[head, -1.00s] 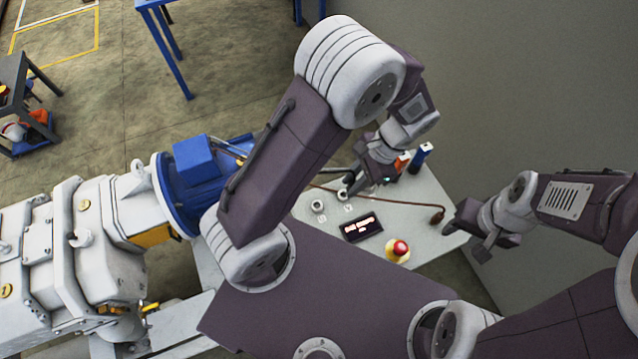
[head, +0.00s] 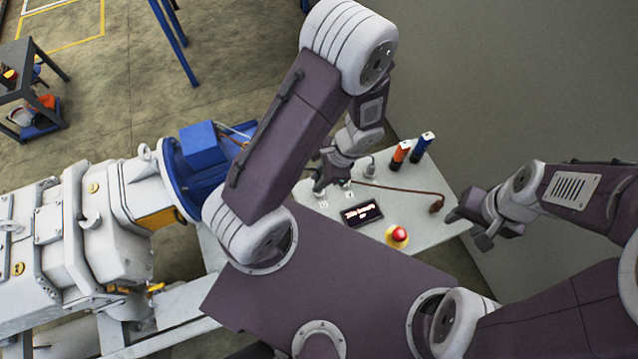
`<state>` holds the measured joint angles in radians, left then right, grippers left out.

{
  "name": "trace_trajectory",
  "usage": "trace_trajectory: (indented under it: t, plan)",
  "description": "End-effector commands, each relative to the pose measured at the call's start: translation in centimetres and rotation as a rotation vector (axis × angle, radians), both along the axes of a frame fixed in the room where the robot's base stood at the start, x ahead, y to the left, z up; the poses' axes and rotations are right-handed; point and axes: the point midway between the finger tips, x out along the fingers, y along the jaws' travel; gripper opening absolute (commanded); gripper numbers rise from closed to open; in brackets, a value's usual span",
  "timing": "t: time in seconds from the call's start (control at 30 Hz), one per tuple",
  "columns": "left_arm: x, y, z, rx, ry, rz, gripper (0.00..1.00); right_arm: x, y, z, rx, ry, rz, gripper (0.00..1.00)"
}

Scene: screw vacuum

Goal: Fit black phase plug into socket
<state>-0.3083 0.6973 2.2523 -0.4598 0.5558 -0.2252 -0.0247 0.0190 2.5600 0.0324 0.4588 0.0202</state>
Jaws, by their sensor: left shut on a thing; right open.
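My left gripper (head: 325,178) is above the far left part of the grey control panel (head: 420,232), next to small round sockets (head: 346,192). It is shut, seemingly on the black phase plug, but the plug cannot be made out against the dark fingers. Whether the plug touches a socket cannot be told. An orange plug (head: 400,155) and a blue plug (head: 423,146) stand upright at the panel's far edge, right of the gripper. My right gripper (head: 470,228) is open and empty beside the panel's right edge.
A red emergency button (head: 397,236) and a lit display (head: 362,214) are on the panel. A brown cable (head: 405,189) crosses it to a dark end piece (head: 437,205). A blue and white pump (head: 110,215) stands left. A grey wall is at right.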

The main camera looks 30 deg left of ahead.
Motion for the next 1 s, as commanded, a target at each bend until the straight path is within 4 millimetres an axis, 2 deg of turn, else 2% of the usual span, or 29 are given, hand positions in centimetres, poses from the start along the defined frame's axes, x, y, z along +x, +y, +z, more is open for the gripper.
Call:
trace_trajectory:
  t: [0.07,0.2,0.3,0.67,0.7,0.77,1.0]
  plan:
    - [0.0,0.0,-0.3,0.001,0.001,-0.001,0.0,0.0,0.0,0.0,0.0,0.0,0.0,0.45]
    - [-0.1,0.0,-2.8,0.002,0.005,0.0,0.0,0.0,0.0,0.1,0.0,0.0,0.0,0.45]
    - [0.0,0.0,-3.9,0.0,0.001,0.0,0.0,0.0,0.0,0.2,0.0,0.0,0.0,0.45]
    - [0.1,0.0,-4.5,0.001,-0.001,0.001,0.0,0.0,0.0,-0.3,0.0,0.0,0.0,0.45]
    - [0.1,0.0,-4.3,0.001,-0.001,0.001,0.32,0.0,0.0,-0.2,0.0,0.0,0.0,0.45]
    - [0.1,0.0,-4.3,0.001,-0.001,0.001,0.45,0.0,0.0,-0.1,0.0,0.0,0.0,0.45]
    - [0.1,0.0,-4.3,0.001,-0.001,0.001,0.45,0.0,0.0,-0.1,0.0,0.0,0.0,0.45]
